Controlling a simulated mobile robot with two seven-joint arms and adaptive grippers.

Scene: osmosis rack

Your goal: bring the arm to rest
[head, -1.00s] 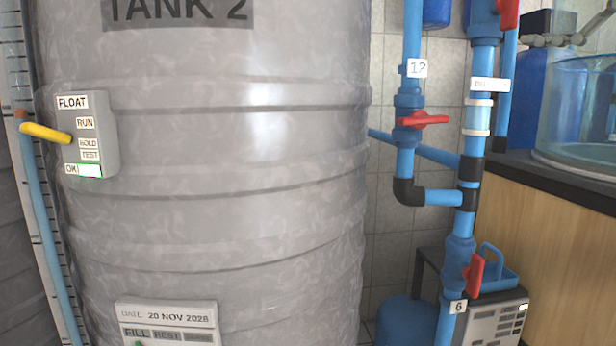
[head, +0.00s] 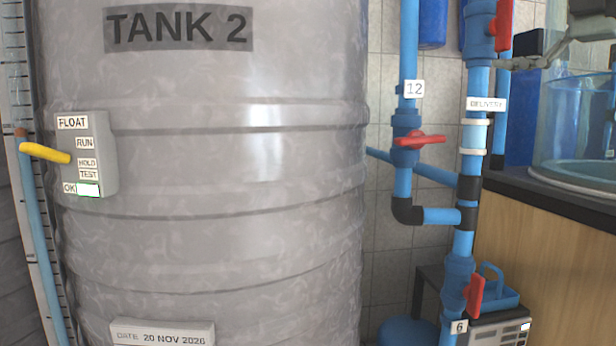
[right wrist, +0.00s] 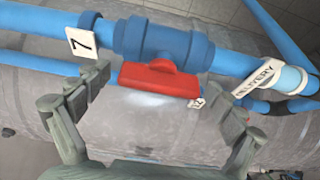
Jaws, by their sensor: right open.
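My right gripper (right wrist: 160,83) is open in the right wrist view, with its two grey fingers spread. A red valve handle (right wrist: 158,81) on a blue pipe appears between the fingertips. Nothing is gripped, and I cannot tell how far the handle is from the fingers. A tag marked 7 (right wrist: 82,42) is beside the left finger, and a DELIVERY label (right wrist: 255,83) is on the pipe to the right. In the head view, a grey part of my right arm or gripper reaches in at the top right; its fingertips are not clear. My left gripper is not in view.
The grey TANK 2 (head: 210,150) fills the left and middle, with a float box (head: 88,150) and yellow lever (head: 45,153). Blue pipes with red valve handles (head: 418,140) stand to its right. A wooden counter (head: 545,240) with a clear blue vessel (head: 575,125) is at far right.

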